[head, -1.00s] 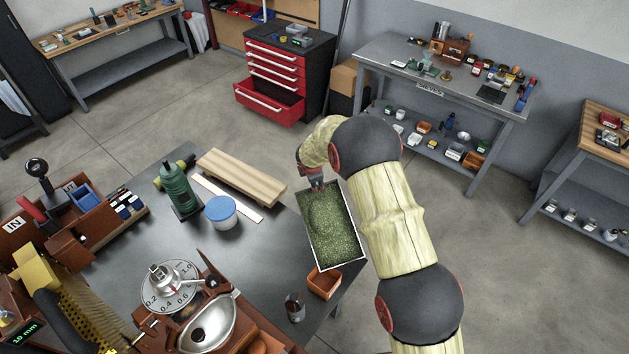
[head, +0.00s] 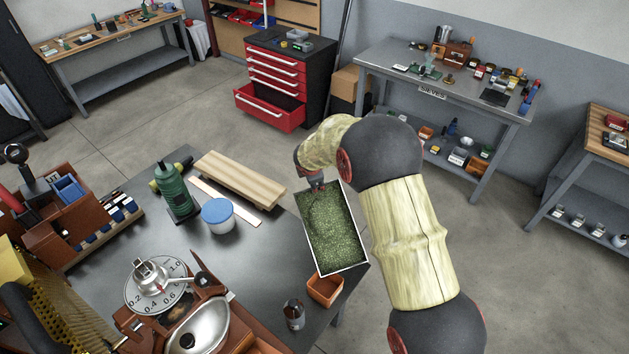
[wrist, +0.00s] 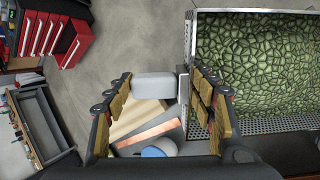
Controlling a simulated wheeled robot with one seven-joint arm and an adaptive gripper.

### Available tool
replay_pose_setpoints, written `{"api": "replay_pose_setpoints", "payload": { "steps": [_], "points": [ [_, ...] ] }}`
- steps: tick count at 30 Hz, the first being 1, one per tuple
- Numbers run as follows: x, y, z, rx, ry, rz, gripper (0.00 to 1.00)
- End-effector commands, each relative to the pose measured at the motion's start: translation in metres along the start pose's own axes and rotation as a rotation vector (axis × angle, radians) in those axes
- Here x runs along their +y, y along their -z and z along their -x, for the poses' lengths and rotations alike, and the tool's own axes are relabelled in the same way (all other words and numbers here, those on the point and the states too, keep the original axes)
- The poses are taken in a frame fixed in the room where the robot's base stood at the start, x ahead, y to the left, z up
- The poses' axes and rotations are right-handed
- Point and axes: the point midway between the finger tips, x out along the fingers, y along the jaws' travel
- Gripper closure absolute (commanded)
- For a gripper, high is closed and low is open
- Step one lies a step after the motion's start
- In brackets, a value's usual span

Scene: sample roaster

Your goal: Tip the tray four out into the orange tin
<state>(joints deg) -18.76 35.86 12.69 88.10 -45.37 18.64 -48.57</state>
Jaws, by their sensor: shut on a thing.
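The tray (head: 343,270) is a long pale-rimmed rectangle holding many green beans (head: 335,232). In the head view it hangs by the bench's right corner, its near end just above the orange tin in the picture. My gripper (head: 313,184) is at the tray's far end, shut on a grey block (wrist: 154,85) that seems to be its grip. In the wrist view the tray's perforated wall (wrist: 268,125) and beans fill the right side. The square orange tin (head: 325,291) stands at the bench's edge; its inside is partly visible. I cannot tell the tray's height above it.
A dark glass (head: 293,314) stands left of the tin. Open floor lies beyond the bench's right edge.

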Motion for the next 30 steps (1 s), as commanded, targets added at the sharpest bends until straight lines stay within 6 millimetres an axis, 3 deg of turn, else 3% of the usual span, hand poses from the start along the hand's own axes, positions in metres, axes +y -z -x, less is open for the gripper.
{"api": "replay_pose_setpoints", "payload": {
  "steps": [30],
  "points": [
    [-0.003,0.002,0.024,-0.032,-0.076,0.000,0.86]
  ]
}}
